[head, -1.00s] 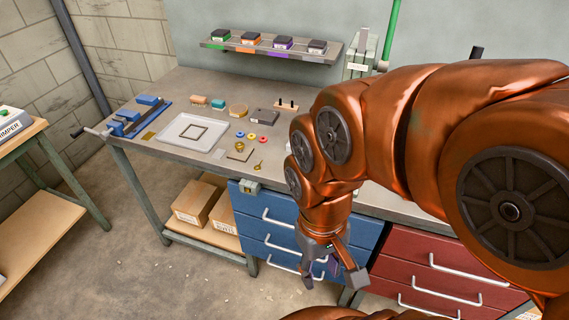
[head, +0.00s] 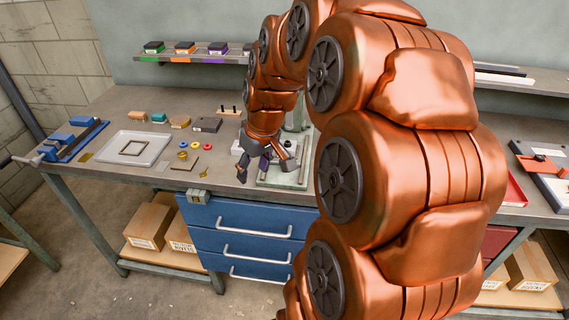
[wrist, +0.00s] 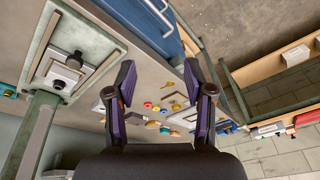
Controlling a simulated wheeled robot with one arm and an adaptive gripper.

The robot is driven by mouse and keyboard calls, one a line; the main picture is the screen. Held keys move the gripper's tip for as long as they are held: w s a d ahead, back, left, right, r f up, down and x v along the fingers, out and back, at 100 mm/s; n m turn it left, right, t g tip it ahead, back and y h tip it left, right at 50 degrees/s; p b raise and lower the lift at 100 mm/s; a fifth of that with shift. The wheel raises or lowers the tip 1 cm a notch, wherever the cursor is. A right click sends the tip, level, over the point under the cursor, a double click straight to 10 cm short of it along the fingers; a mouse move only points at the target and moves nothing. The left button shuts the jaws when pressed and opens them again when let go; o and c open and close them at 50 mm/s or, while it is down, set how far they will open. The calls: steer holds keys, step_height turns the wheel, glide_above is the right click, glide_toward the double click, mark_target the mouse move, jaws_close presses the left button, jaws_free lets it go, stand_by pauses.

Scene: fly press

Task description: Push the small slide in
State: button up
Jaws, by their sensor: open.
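My gripper (head: 264,170) is open and empty above the workbench, in front of the press, in the head view. In the wrist view my gripper (wrist: 158,72) has its two dark, purple-lined fingers spread apart with nothing between them. The green-grey fly press (head: 297,178) stands behind and to the right of my gripper, partly hidden by my arm. In the wrist view the press base (wrist: 103,72) lies left of the fingers and carries a pale block with a dark knob (wrist: 73,63). I cannot tell for certain which part is the small slide.
The workbench (head: 110,110) holds a white tray (head: 160,149), a blue vise-like fixture (head: 78,140), coloured rings and small blocks left of my gripper. A shelf (head: 205,58) with several small boxes hangs behind. Blue drawers (head: 235,225) sit below the front edge.

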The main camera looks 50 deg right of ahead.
steer(key=w+d+f+m+t+h+b, duration=0.1)
steer(key=d+f+t, duration=0.1)
steer(key=d, duration=1.3)
steer(key=shift+p+x, duration=1)
steer(key=shift+x, duration=2.6)
steer(key=shift+w+a, duration=0.1)
steer(key=shift+a, duration=0.05)
jaws_close()
